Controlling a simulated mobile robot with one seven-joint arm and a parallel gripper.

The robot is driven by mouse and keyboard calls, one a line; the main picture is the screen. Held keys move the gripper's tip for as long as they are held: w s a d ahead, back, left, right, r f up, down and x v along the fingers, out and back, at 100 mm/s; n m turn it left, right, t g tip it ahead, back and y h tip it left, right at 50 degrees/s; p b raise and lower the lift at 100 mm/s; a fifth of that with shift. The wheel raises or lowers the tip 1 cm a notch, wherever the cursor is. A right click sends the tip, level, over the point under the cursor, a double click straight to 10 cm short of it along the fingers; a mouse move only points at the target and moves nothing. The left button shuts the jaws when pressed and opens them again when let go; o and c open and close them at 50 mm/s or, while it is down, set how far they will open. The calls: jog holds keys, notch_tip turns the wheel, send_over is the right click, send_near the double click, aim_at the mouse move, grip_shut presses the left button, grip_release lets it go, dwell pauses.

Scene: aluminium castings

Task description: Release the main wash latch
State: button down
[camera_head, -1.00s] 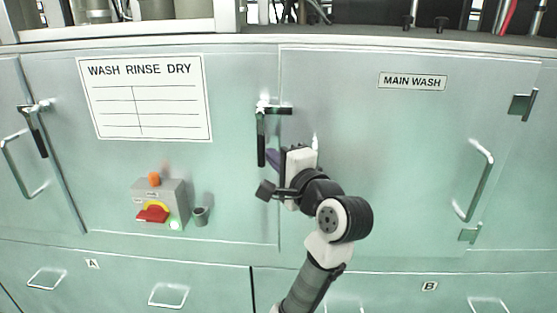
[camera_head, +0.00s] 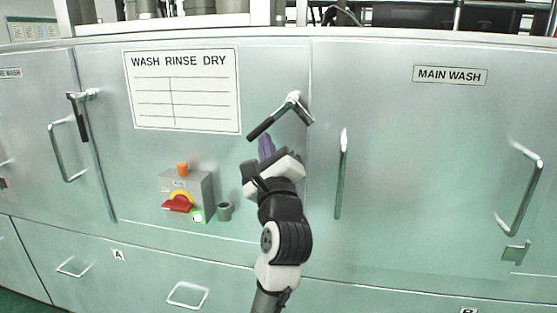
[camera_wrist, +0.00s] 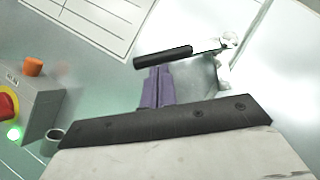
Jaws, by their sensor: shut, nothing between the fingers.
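The main wash latch (camera_head: 270,121) is on the seam left of the door labelled MAIN WASH. Its black handle slants down to the left from a bright pivot, and a short dark arm slants down to the right. In the wrist view the latch handle (camera_wrist: 163,57) lies just beyond my fingertips. My gripper (camera_head: 266,146) is shut and empty, with purple fingers close below the handle. The fingers also show in the wrist view (camera_wrist: 157,88). I cannot tell whether they touch the handle. The main wash door (camera_head: 425,170) looks flush with the panel.
A grey switch box (camera_head: 200,187) with a red and yellow knob, orange button and green light is left of my arm, beside a small grey cup (camera_head: 225,211). Vertical door handles (camera_head: 342,175) (camera_head: 527,190) stand out from the front. Another latch (camera_head: 80,118) is at far left.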

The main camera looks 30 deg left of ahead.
jog(key=m+t, duration=0.1)
jog(key=a+m+h+b, duration=0.1)
jog(key=m, duration=0.1)
jog(key=a+r+m+t+b, duration=0.1)
jog(key=shift+s+t+h, duration=0.3)
jog(key=shift+s+h, duration=0.05)
jog(key=shift+h, duration=0.05)
jog(key=shift+s+a+r+m+t+h+b, duration=0.1)
jog(key=shift+a+r+m+t+h+b, duration=0.25)
jog(key=shift+r+m+t+h+b, duration=0.7)
jog(key=shift+s+a+r+m+h+p, duration=0.1)
jog(key=shift+a+r+m+h, duration=0.3)
jog(key=shift+m, duration=1.3)
jog(key=shift+s+a+r+m+t+h+b, duration=0.1)
jog(key=shift+a+r+m+t+h+b, duration=0.35)
jog(key=shift+m+h, duration=0.75)
jog(key=shift+r, duration=0.25)
